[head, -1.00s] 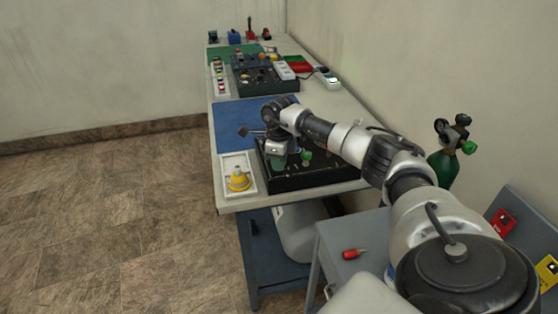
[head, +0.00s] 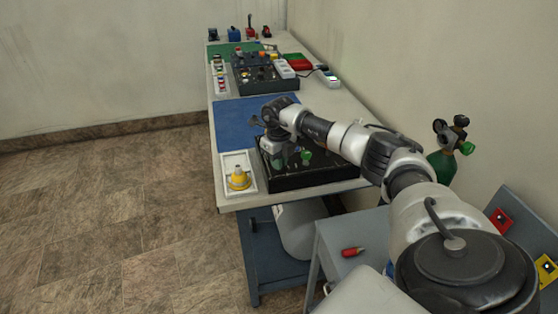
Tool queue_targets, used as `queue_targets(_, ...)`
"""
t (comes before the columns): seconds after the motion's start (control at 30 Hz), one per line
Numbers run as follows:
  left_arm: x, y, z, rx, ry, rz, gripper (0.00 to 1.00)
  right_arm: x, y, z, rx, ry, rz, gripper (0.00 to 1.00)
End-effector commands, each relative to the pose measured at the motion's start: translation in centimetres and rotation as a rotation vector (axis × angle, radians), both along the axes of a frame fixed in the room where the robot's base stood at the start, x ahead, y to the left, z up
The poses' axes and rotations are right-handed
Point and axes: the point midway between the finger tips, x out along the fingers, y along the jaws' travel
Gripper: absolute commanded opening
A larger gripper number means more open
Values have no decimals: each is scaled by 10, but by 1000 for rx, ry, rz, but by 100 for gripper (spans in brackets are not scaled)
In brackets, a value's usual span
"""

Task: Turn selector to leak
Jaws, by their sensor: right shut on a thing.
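The black oxygen trainer panel (head: 318,176) lies on the near end of the bench, with a green knob (head: 305,157) on its top. My right gripper (head: 278,162) points down over the left part of the panel, just left of the green knob. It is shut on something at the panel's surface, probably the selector. The gripper and wrist hide that part, so I cannot read the selector's position or its labels. My left gripper is not in view.
A white tray (head: 228,160) with a yellow part (head: 238,178) sits left of the panel. A blue mat (head: 240,124) lies behind it. A green cylinder (head: 443,165) stands by the wall. A red item (head: 352,252) lies on a grey surface. Floor at left is clear.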

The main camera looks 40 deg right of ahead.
Motion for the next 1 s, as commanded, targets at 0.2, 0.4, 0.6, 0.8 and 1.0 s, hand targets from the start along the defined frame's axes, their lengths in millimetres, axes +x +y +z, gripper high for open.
queue_targets(0.2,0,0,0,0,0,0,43,1,-1,2,-1,-6,-7,0)
queue_targets(0.4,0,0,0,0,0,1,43,1,-1,2,-1,-6,-7,13)
queue_targets(0.6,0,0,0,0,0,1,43,1,-1,1,-1,-4,-5,36)
queue_targets(0.8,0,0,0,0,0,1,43,1,0,1,0,-2,-4,36)
queue_targets(1.0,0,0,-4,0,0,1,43,1,0,18,0,-6,-4,36)
